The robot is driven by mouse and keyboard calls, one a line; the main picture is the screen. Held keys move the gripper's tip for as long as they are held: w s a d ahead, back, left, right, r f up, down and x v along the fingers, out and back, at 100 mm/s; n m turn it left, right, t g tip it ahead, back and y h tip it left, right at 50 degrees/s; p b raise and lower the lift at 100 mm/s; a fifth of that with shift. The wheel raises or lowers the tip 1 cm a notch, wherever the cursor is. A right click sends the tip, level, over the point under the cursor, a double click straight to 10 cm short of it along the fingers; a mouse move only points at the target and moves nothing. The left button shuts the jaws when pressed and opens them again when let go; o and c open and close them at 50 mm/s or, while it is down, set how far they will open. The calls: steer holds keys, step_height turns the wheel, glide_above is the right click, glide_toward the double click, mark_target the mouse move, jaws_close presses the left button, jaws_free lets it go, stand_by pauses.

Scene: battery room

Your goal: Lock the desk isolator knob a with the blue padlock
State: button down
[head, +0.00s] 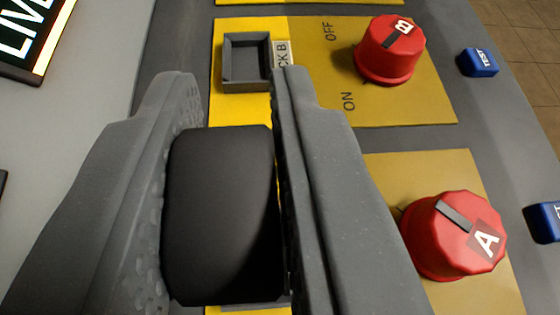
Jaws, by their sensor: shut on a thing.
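Knob A (455,238) is a red round knob with a grey bar and a white letter A, on a yellow plate at the lower right. My gripper (228,115) fills the lower left and middle, left of knob A and apart from it. Its two grey fingers are shut on a black block (222,215) with rounded edges. I cannot tell what the block is. No blue padlock can be made out. My fingers and the block hide part of the panel below them, including the left part of knob A's plate.
Red knob B (390,50) stands on a yellow plate (430,105) marked OFF and ON. A grey square holder (247,62) sits left of it, with a partly hidden label ending in B. Blue buttons (478,62) line the right edge. A LIVE sign (30,35) is at upper left.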

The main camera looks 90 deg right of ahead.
mark_target(247, 213)
steer(key=shift+f+b, duration=2.3)
steer(key=shift+f, duration=0.5)
steer(key=shift+a+p, duration=0.1)
steer(key=shift+p, duration=0.85)
steer(key=shift+f, duration=0.55)
steer(key=c, duration=1.6)
jaws_free()
steer(key=shift+o, duration=0.2)
